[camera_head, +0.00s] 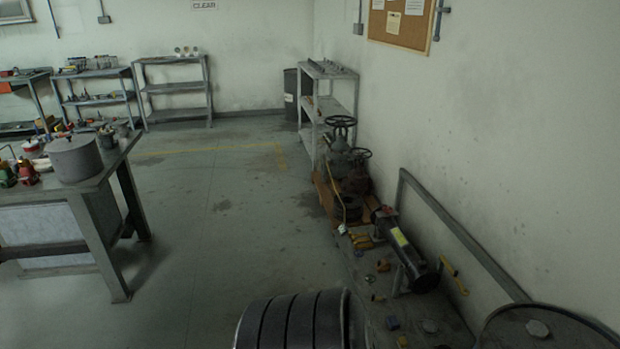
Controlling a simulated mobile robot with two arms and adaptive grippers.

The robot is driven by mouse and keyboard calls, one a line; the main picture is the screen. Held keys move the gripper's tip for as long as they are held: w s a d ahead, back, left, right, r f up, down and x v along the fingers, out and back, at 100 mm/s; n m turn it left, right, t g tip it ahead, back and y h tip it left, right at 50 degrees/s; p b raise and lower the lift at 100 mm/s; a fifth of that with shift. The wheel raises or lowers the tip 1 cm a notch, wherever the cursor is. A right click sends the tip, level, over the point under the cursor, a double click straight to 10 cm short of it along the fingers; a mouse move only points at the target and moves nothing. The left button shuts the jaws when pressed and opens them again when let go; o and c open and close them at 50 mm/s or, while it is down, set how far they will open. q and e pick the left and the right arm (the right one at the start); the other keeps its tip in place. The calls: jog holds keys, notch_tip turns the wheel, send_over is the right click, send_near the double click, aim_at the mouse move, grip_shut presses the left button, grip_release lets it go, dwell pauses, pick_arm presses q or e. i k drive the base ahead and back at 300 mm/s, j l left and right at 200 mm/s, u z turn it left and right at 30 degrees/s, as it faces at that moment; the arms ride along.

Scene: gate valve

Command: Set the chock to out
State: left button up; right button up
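I cannot pick out the chock for certain. Two valves with handwheels stand close together by the right wall, a taller one (339,135) and a shorter one (356,178), on an orange-brown base (326,196). In front of them a low dark surface (372,325) carries a black cylinder with a yellow label (413,262), a yellow handle (453,274) and several small yellow and blue pieces. These are too small and dark to name. Neither of my grippers is in view.
A dark ribbed cylinder (296,325) and a round-topped drum (575,333) fill the bottom edge. A workbench (88,212) with a grey pot (75,160) stands at left. Shelves (325,100) and a dark bin (291,92) stand behind. The middle floor (235,215) is clear.

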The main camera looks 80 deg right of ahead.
aim_at(384, 265)
jog(key=z, duration=3.3)
jog(key=i+j, duration=0.2)
jog(key=i, duration=0.1)
